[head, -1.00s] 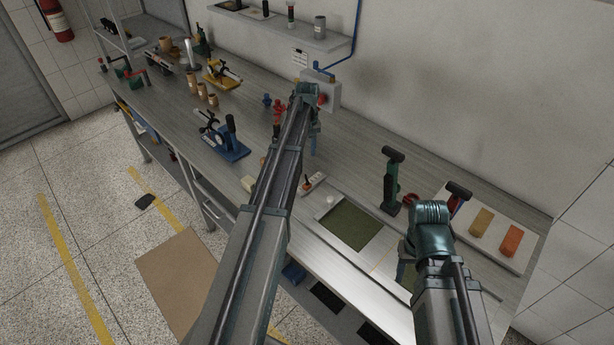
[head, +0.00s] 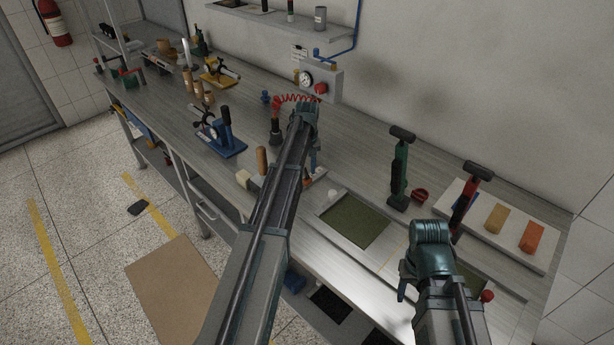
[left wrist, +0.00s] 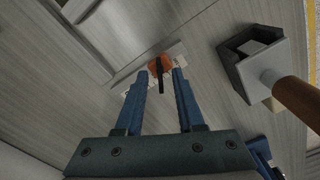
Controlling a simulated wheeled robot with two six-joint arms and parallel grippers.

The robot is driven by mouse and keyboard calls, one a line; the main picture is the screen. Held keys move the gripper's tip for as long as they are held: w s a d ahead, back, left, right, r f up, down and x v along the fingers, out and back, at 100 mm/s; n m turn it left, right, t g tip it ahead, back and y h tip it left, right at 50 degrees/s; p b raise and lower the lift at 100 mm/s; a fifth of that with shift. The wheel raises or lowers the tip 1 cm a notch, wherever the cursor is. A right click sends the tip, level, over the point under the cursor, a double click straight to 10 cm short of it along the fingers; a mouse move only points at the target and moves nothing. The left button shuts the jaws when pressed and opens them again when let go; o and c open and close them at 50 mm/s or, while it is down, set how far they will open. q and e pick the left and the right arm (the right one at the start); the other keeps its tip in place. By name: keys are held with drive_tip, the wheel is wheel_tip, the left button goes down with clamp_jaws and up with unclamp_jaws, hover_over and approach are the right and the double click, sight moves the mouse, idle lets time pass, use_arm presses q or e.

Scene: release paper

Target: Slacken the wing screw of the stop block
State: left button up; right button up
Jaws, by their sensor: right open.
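In the left wrist view an orange stop block (left wrist: 154,66) sits on a pale marked strip (left wrist: 146,72). A dark upright wing screw (left wrist: 160,76) stands on it. My left gripper (left wrist: 160,84) is open, its blue fingers apart with the wing screw showing between their tips. I cannot tell how far above it the tips are. In the head view my left gripper (head: 313,160) hangs over the bench and largely hides the block. My right gripper (head: 404,285) is open at the front right of the bench, away from the block.
A green-handled tool (head: 399,170) and a red-and-black tool (head: 466,195) stand on the right.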

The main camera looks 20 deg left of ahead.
use_arm(q)
drive_tip(key=shift+f, duration=0.1)
use_arm(e)
drive_tip(key=shift+f, duration=0.1)
use_arm(q)
clamp_jaws()
idle(0.3)
drive_tip(key=n, duration=0.4)
unclamp_jaws()
idle(0.5)
